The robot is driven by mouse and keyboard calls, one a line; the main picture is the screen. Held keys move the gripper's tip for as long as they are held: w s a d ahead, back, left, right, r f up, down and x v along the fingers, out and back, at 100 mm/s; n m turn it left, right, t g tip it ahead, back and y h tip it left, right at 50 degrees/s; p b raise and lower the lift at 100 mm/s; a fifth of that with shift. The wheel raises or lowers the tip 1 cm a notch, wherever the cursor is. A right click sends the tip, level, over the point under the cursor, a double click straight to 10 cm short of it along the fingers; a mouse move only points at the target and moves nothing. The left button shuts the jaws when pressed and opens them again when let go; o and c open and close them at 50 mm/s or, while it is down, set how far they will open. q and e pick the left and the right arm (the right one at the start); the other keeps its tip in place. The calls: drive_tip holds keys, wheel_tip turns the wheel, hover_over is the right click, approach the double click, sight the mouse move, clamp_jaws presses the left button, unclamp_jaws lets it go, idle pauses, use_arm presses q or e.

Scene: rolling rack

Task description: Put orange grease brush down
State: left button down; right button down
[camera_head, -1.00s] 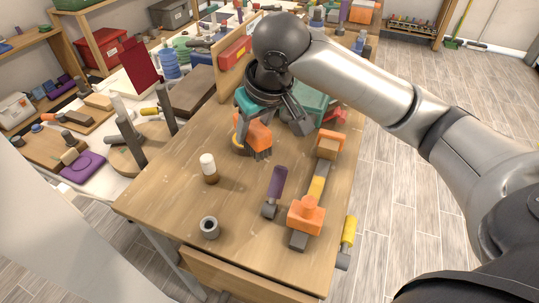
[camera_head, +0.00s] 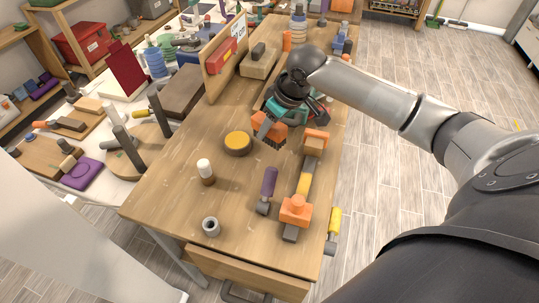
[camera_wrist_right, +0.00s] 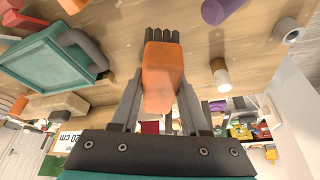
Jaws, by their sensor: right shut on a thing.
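The orange grease brush (camera_head: 266,130) has an orange block body and dark bristles. My right gripper (camera_head: 262,119) is shut on it above the wooden table (camera_head: 190,222), bristles toward the front of the table. In the right wrist view the brush's orange body (camera_wrist_right: 162,75) sits between the two grey fingers (camera_wrist_right: 160,98), with bristles beyond it. Whether the bristles touch the table cannot be told. My left gripper is not in view.
A round tin with yellow top (camera_head: 238,142) stands left of the brush. A teal tray (camera_wrist_right: 48,62) is close by. Bare table lies left of the tin.

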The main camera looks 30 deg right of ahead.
sight(283, 136)
wheel_tip(283, 136, down, 10)
drive_tip(key=shift+f+b, duration=0.2)
drive_tip(key=shift+b, duration=0.3)
drive_tip(key=shift+f, duration=0.15)
drive_tip(key=shift+c, duration=2)
unclamp_jaws()
drive_tip(key=shift+s+r, duration=0.1)
drive_tip(key=shift+r, duration=0.35)
drive_tip(key=p+v, duration=0.1)
drive_tip(key=v, duration=1)
drive_tip(key=shift+r+p, duration=0.2)
drive_tip(key=shift+p, duration=0.2)
drive_tip(key=shift+s, duration=0.1)
